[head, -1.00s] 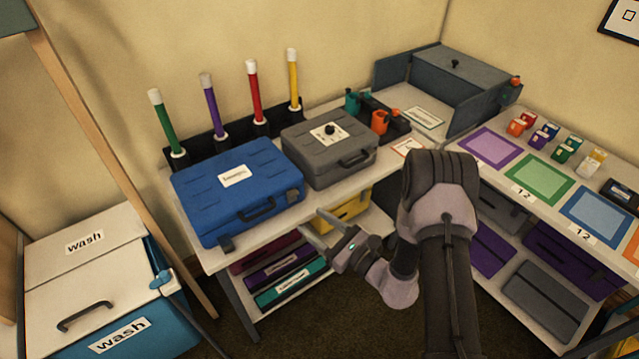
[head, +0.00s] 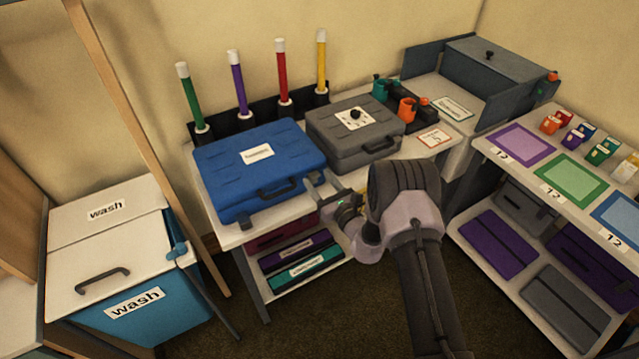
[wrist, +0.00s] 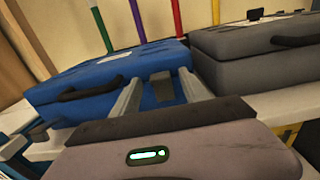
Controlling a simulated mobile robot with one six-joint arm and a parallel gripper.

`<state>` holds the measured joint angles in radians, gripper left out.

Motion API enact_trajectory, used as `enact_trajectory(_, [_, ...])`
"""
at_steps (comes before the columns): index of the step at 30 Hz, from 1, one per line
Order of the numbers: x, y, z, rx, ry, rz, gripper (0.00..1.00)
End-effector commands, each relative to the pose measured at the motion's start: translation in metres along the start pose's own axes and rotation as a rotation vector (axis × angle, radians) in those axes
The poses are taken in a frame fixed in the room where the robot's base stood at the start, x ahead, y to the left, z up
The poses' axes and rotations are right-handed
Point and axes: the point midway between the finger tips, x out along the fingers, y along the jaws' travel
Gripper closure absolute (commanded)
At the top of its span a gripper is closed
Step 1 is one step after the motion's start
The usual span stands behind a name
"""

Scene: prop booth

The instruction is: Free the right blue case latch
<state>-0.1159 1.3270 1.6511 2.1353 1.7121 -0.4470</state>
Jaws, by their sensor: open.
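The blue case (head: 222,178) lies closed on the white table, with a white label on its lid and a dark handle (head: 276,188) on its front. Its left latch (head: 245,222) is a dark tab on the front edge. My gripper (head: 318,186) is at the case's right front corner. In the wrist view my open gripper (wrist: 161,80) points at the case front (wrist: 100,98), one finger on each side of the dark right latch (wrist: 162,88). I cannot tell whether the fingers touch the latch. In the head view my gripper largely hides that latch.
A grey case (head: 335,143) stands close on the right of the blue one. Several coloured tubes stand in a black rack (head: 218,143) behind. A wash bin (head: 160,290) is at the left, beside a wooden post (head: 130,130). Dark floor is clear in front.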

Motion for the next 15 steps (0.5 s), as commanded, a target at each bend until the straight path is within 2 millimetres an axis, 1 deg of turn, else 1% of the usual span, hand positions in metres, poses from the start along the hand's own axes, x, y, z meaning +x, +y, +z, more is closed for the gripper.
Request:
enact_trajectory(7, [0.0016, -0.0001, 0.0005, 0.000, 0.000, 0.000, 0.47])
enact_trajectory(8, [0.0015, -0.0001, 0.0005, 0.000, 0.000, 0.000, 0.51])
enact_trajectory(12, [0.0013, -0.0001, 0.0004, 0.000, 0.000, 0.000, 0.79])
enact_trajectory(14, [0.0013, 0.0000, 0.0004, 0.000, 0.000, 0.000, 0.90])
enact_trajectory(15, [0.0013, 0.0000, 0.0004, 0.000, 0.000, 0.000, 0.98])
